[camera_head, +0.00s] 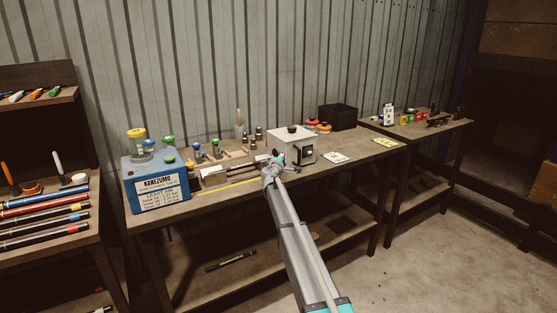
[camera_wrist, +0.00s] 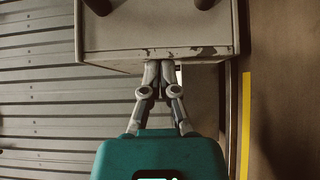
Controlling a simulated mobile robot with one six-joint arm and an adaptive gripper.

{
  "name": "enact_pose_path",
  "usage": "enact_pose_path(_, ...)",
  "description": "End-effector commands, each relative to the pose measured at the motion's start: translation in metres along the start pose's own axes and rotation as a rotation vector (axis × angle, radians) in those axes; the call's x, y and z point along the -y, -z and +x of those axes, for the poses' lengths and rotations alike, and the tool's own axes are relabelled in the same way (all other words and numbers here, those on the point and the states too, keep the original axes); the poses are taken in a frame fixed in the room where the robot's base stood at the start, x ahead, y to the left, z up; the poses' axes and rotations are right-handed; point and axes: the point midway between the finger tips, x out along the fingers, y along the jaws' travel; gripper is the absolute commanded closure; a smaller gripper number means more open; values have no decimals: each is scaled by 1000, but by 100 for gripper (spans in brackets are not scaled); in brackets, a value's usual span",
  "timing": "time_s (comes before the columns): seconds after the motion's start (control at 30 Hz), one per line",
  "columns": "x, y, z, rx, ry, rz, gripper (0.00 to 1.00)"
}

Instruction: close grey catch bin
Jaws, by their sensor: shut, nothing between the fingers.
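A pale grey box (camera_head: 292,147) with a dark knob on top and a dark handle on its front stands on the middle workbench. I cannot tell which part of it is the catch bin, or how far that part is open. In the wrist view the box (camera_wrist: 150,33) has a worn, chipped lower edge and dark round parts at the top. My gripper (camera_head: 279,161) is at the box's left side, low over the bench. In the wrist view my gripper (camera_wrist: 160,68) is shut and empty, with fingertips at the worn edge; I cannot tell whether they touch.
A blue labelled machine (camera_head: 156,184) stands at the bench's left end. A yellow strip (camera_head: 230,187) lies along the bench front. The corrugated wall (camera_wrist: 40,100) is close behind.

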Motion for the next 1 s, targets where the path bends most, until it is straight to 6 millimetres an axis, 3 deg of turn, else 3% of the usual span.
enact_pose_path(0.17,0,6,-7,5,0,-1,100)
enact_pose_path(0.37,0,27,-25,-1,-1,-1,100)
enact_pose_path(0.7,0,26,-87,-2,0,-1,100)
enact_pose_path(1.0,0,27,-119,-2,0,-1,100)
